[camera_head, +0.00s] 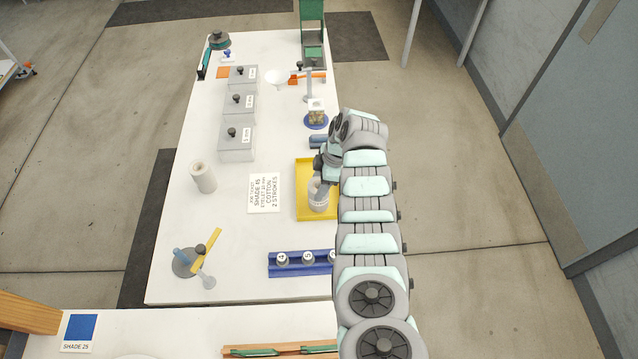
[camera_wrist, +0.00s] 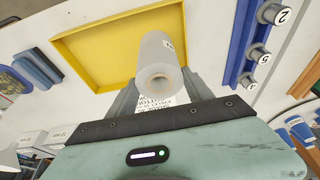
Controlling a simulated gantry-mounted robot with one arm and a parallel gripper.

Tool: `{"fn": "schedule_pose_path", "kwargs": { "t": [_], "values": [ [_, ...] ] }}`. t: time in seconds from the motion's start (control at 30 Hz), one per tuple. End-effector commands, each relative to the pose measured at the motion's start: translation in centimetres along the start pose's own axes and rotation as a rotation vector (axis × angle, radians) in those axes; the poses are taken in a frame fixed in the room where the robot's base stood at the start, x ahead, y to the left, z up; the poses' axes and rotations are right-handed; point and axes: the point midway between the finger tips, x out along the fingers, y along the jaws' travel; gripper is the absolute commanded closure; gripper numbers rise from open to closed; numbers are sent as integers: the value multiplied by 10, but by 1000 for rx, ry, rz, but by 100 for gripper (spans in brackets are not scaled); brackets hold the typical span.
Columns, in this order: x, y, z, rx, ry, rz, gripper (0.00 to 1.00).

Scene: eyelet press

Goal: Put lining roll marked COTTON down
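A pale lining roll (camera_head: 318,197) is held at my gripper (camera_head: 321,181), over the yellow tray (camera_head: 301,172). In the wrist view the roll (camera_wrist: 158,58) sits between the two fingers (camera_wrist: 161,92), which close on its sides. A small label shows at its edge, but I cannot read it. The yellow tray (camera_wrist: 83,54) lies behind the roll there; I cannot tell whether the roll touches its floor. A second white roll (camera_head: 203,177) stands on the table to the left. My arm hides the tray's right side.
A job card (camera_head: 264,193) reading COTTON lies left of the tray. A blue rack (camera_head: 301,270) with numbered pieces stands in front. Grey lidded boxes (camera_head: 237,142) stand at back left. A blue-based stand (camera_head: 316,120) is behind the tray. The table's left front holds a grey round fixture (camera_head: 188,263).

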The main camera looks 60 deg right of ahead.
Motion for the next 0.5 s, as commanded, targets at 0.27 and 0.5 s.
{"fn": "schedule_pose_path", "kwargs": {
  "t": [0.27,0.5],
  "values": [
    [0,0,0,0,0,0,21],
    [-2,0,-1,0,0,0,21]
  ]
}}
